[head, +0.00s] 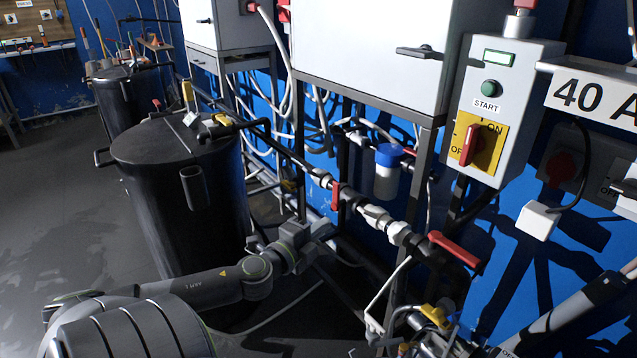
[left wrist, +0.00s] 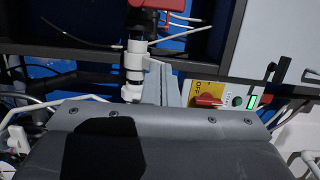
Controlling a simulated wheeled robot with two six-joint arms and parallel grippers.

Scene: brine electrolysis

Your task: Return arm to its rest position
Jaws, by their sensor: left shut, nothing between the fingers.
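My left arm comes in from the lower left of the head view. Its gripper (head: 322,232) is shut and empty, below the pipe run with red-handled valves and to the right of the large black tank (head: 180,205). My right gripper cannot be made out in either view.
The pipe with a red-handled valve (head: 455,250) runs close above my gripper. The START control box (head: 502,110) and its red rotary switch (head: 472,145) are on the right. The switch also shows in the left wrist view (left wrist: 208,101). Open floor (head: 50,220) lies left.

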